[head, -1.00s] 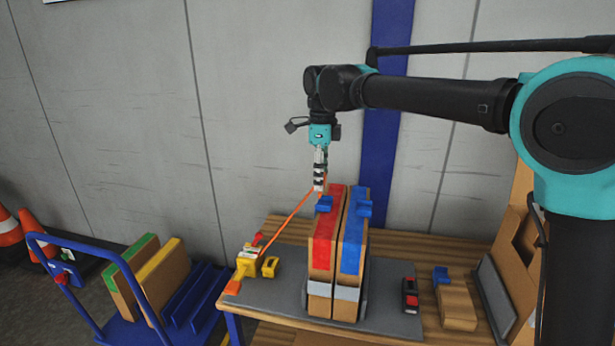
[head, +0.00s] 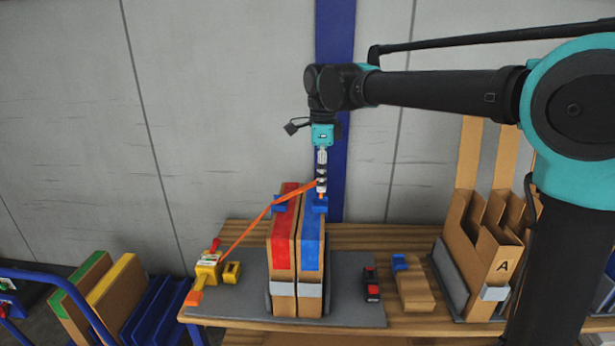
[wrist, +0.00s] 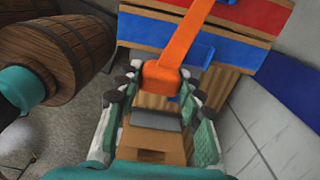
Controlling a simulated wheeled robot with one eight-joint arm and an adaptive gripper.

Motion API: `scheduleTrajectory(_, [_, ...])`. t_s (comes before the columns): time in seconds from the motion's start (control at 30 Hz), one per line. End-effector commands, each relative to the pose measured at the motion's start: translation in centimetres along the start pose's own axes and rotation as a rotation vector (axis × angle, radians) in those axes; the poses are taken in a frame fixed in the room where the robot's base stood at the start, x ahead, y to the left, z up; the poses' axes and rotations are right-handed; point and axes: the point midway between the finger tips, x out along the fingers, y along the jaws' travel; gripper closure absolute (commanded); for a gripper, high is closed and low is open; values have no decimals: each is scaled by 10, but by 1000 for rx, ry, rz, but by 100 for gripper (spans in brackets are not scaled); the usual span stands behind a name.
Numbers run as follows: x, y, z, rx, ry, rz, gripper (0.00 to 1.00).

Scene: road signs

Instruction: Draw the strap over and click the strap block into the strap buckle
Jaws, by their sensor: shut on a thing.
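My gripper (head: 321,188) is shut on the orange strap block (wrist: 160,76), which sits between the fingers in the wrist view. It is above the far right part of the blue-topped carton (head: 311,245). The orange strap (head: 258,222) runs taut from the block down left, across above the red-topped carton (head: 283,240), to a yellow ratchet (head: 208,267) on the table's left end. A black and red piece (head: 371,284), which looks like the strap buckle, is on the grey mat right of the cartons, apart from the block.
Blue corner pieces (head: 279,204) sit on the carton tops. An open carton rack marked A (head: 488,262) stands farther right. A blue trolley (head: 60,275) with panels is at left.

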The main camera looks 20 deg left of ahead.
Motion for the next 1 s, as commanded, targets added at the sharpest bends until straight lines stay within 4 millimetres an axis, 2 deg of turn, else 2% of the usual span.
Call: scheduleTrajectory(1.0, [5,0,-130,3,0,0,81])
